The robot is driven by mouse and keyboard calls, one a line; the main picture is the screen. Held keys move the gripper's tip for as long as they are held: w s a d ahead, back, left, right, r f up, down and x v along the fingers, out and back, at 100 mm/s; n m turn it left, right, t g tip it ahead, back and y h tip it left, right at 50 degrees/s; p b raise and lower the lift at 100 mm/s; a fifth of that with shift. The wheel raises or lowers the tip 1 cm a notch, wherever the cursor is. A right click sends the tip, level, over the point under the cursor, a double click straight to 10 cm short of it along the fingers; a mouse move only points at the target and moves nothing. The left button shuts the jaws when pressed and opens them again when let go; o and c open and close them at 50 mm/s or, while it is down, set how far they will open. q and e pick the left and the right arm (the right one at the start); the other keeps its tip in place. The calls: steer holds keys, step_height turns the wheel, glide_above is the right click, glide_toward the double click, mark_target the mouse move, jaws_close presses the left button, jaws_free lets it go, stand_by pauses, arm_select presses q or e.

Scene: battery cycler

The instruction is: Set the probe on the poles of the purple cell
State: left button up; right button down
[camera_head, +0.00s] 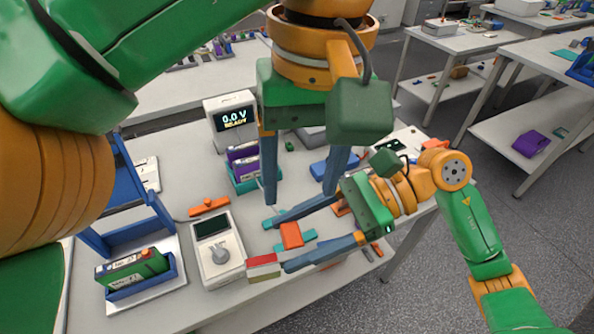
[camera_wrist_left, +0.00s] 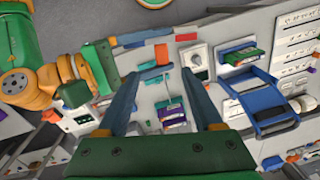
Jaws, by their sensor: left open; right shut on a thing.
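Purple cells (camera_head: 242,151) stand in a teal holder (camera_head: 246,186) beside the cycler; they also show in the left wrist view (camera_wrist_left: 172,114). An orange piece (camera_head: 208,207) with a thin cable lies above the meter (camera_head: 217,252) and looks like the probe. My left gripper (camera_head: 301,192) is open and empty, hanging above the table to the right of the purple cells. My right gripper (camera_head: 278,244) is lower, near the table's front, shut on an orange-red block (camera_head: 291,235) between its fingers. It also shows in the left wrist view (camera_wrist_left: 162,52).
The cycler (camera_head: 230,121) display reads 0.0 V READY. A green cell (camera_head: 132,268) sits in a blue cradle (camera_head: 147,289) at left. A red and white block (camera_head: 263,268) lies by the right gripper's lower fingertip. A blue frame (camera_head: 97,239) stands behind the cradle.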

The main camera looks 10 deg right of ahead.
mark_target(295, 232)
arm_select(q)
steer(key=f, duration=0.7)
steer(key=a+f, duration=0.1)
steer(key=f, duration=0.3)
steer(key=shift+w+f, duration=0.15)
steer(key=shift+f, duration=0.1)
arm_select(e)
steer(key=shift+w+a, duration=0.15)
steer(key=shift+a, duration=0.05)
arm_select(q)
steer(key=shift+d, duration=0.1)
jaws_close()
arm_select(e)
jaws_free()
